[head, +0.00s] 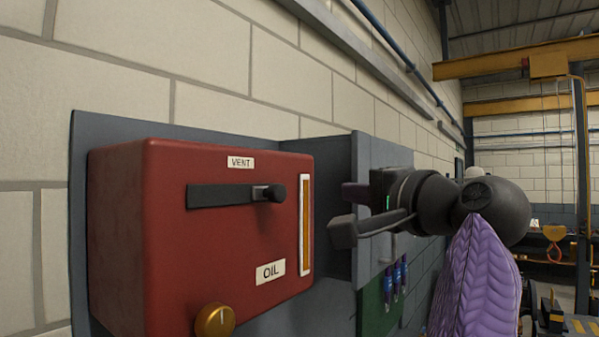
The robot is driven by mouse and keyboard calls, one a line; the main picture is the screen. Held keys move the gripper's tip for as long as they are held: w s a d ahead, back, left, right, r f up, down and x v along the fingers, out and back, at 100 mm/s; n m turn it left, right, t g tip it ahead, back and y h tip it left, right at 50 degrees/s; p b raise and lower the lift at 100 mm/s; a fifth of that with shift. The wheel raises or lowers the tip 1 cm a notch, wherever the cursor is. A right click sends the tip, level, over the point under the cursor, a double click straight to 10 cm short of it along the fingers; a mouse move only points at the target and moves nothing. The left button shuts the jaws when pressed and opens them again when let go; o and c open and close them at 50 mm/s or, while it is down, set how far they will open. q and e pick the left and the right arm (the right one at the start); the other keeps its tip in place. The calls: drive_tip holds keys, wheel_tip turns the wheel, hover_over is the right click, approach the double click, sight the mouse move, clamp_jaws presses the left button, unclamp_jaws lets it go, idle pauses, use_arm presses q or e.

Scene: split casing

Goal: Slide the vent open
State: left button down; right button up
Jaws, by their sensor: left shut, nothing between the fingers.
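The red oil box (130,240) is mounted on a grey backing plate on the wall. Its front carries a "VENT" label (240,162) above a dark horizontal slot (222,196). The vent's black slider knob (276,192) sits at the right end of this slot. My left gripper (346,212) is to the right of the box, apart from the knob, with its fingertips pointing left. It is shut and holds nothing. My right gripper is not in view.
A narrow amber gauge (305,225) runs down the box's right side, near an "OIL" label (270,271). A brass knob (214,321) sticks out below. A grey cabinet (368,155) stands behind my gripper. The space before the box's front is clear.

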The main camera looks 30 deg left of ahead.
sight(272, 193)
use_arm(q)
drive_tip(key=shift+a, duration=0.1)
drive_tip(key=a+p, duration=0.4)
drive_tip(key=a, duration=0.5)
drive_tip(key=shift+w+a+p, duration=0.25)
drive_tip(key=shift+w+p, duration=0.05)
drive_tip(key=shift+p, duration=0.05)
